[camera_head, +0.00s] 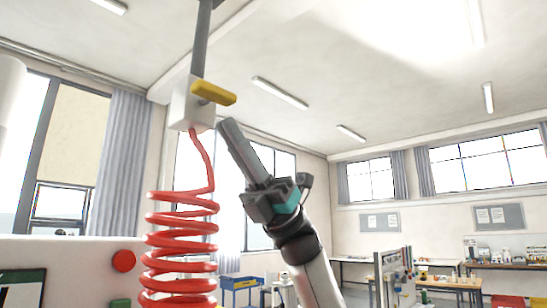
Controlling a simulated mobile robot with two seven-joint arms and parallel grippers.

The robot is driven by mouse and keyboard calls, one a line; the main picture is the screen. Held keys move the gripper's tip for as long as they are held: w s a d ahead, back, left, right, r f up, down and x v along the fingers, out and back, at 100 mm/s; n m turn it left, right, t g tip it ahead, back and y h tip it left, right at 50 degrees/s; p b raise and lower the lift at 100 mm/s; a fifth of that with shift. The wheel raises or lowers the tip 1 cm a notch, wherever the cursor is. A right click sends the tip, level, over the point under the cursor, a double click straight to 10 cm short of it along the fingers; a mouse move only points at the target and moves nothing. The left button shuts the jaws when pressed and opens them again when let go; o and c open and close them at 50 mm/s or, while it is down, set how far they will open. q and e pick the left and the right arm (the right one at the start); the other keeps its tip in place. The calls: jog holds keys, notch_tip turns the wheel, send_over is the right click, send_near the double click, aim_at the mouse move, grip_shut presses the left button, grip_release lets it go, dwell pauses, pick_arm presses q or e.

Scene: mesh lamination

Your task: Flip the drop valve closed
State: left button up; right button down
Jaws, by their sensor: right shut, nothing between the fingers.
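The drop valve is a white block (181,106) on a grey vertical pipe (203,45), high in the left middle of the head view. Its yellow lever (214,93) sticks out to the right, close to level and tipped slightly down at its right end. A red coiled hose (180,245) hangs from the underside of the block. My right gripper (229,128) is shut and empty, with its fingertips just below and right of the lever. A small gap shows between the fingertips and the lever; depth is hard to judge. My left gripper is not in view.
A white panel (75,265) with a red round button (123,261) stands at the lower left. Work tables (450,283) and a blue cart (242,284) are far back. The air right of the valve and above my right arm is clear.

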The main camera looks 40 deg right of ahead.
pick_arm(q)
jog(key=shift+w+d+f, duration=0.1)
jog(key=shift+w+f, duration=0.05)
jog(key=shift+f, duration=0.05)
pick_arm(e)
jog(key=d+r, duration=0.1)
jog(key=d, duration=0.7)
jog(key=shift+w+d+r, duration=0.25)
jog(key=shift+w+d, duration=0.1)
jog(key=shift+w, duration=0.05)
